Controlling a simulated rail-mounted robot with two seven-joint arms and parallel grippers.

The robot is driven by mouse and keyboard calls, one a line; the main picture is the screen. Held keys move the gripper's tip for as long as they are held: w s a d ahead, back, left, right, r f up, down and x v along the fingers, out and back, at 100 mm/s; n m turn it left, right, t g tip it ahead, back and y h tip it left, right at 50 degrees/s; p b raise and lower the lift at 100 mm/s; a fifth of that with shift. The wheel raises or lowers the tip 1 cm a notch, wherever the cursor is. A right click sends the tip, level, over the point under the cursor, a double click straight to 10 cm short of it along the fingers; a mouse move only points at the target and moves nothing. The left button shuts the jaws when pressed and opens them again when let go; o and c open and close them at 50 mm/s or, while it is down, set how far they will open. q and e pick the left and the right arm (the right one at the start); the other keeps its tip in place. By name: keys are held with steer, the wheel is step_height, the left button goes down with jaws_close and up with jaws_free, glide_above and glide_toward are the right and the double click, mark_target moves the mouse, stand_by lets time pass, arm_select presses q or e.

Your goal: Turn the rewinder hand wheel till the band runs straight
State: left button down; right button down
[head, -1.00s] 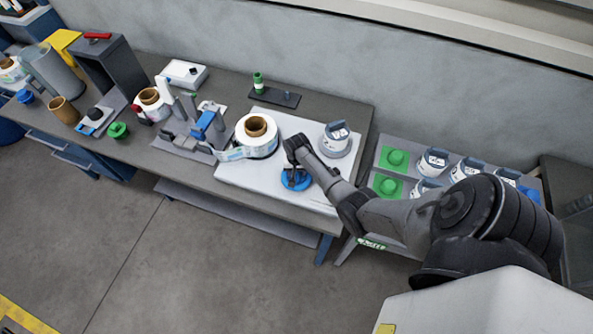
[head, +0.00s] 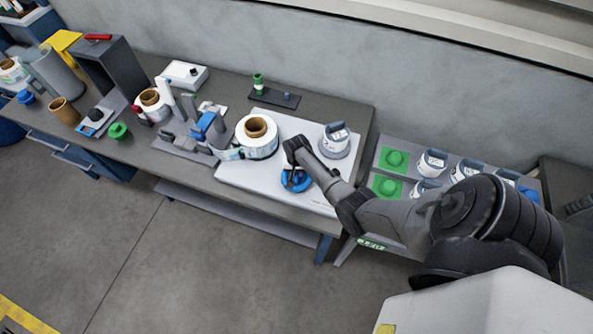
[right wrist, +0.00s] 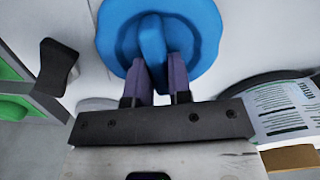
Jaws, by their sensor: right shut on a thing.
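The blue hand wheel (head: 297,183) sits on the front of the white rewinder plate (head: 240,176). My right gripper (head: 292,150) reaches down over it from the right. In the right wrist view the wheel (right wrist: 203,38) fills the top middle, and my right gripper (right wrist: 162,82) is shut on its raised blue grip bar. The rewinder reel (head: 258,150), white with a brown core, stands left of the wheel. The pale band (head: 228,155) runs from it leftward to the labeller (head: 203,125); its exact line is too small to tell. My left gripper is not in view.
A grey-white round unit (head: 335,141) stands behind my right forearm on the plate. Right of the bench, a lower stand holds green pads (head: 394,161) and several white tubs (head: 433,162).

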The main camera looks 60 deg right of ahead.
steer(key=shift+r+m+p, duration=0.1)
steer(key=shift+m+p, duration=0.35)
steer(key=shift+m, duration=0.75)
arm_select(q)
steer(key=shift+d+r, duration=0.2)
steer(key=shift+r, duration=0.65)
arm_select(e)
steer(key=c, duration=1)
jaws_free()
steer(key=shift+s, duration=0.1)
steer(key=shift+c, duration=0.2)
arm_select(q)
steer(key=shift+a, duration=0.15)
